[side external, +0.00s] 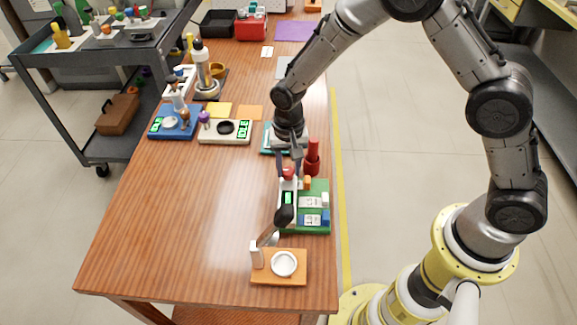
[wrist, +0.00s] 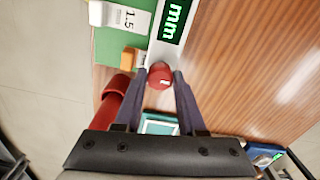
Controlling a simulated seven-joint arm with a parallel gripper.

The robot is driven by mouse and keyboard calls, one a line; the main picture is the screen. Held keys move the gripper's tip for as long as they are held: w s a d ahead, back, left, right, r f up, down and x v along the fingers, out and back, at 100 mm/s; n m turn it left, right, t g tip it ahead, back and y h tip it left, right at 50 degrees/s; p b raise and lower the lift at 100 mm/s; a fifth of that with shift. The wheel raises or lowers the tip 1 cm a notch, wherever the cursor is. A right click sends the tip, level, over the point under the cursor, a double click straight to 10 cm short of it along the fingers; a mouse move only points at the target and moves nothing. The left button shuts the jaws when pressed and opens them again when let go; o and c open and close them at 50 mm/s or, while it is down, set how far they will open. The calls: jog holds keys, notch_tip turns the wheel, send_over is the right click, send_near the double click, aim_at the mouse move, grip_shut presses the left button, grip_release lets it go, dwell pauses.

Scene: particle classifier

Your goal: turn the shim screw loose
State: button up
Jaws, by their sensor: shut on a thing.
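The shim screw appears to be the red round knob (wrist: 160,75) on the end of a white device with a green "mm" display (wrist: 173,20). In the side external view the red knob (side external: 289,172) sits at the top of the white device (side external: 288,198) on a green board (side external: 318,188). My gripper (wrist: 160,82) points down over it, with its two dark fingers closed on either side of the knob. It also shows in the side external view (side external: 289,169). The fingers hide the knob's sides.
A red cylinder (side external: 312,157) stands close beside my gripper, and a small orange block (side external: 307,182) is near. A wooden stand with a white dish (side external: 284,263) is in front. A blue scale (side external: 175,122) and white device (side external: 224,130) are left. The table's front left is clear.

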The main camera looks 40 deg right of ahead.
grip_shut()
jog(key=shift+n, duration=0.3)
jog(key=n, duration=1.2)
jog(key=shift+n, duration=0.3)
jog(key=n, duration=0.4)
jog(key=shift+n, duration=0.3)
